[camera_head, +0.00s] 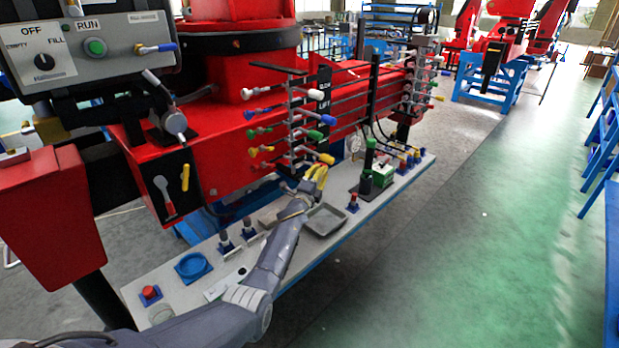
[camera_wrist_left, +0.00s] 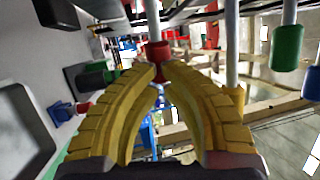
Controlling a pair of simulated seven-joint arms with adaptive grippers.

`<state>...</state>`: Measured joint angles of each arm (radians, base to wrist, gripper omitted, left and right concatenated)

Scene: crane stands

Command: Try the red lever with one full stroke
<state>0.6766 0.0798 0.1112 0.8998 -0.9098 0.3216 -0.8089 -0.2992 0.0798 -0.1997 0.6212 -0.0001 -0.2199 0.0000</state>
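A bank of levers (camera_head: 295,125) with coloured knobs stands on the red machine. My left gripper (camera_head: 317,173), with yellow fingers, is at the lower end of this bank, just below a yellow knob (camera_head: 326,158). In the left wrist view, a red knob (camera_wrist_left: 159,50) on a pale rod sits at the fingertips of my left gripper (camera_wrist_left: 160,68). The fingers are drawn close together and appear shut on it. In the head view this red knob is hidden behind the fingers. My right gripper is not in view.
Below lies a pale console shelf (camera_head: 210,285) with a grey tray (camera_head: 325,220), a blue ring (camera_head: 193,266) and a green box (camera_head: 383,175). The green floor (camera_head: 450,250) to the right is clear.

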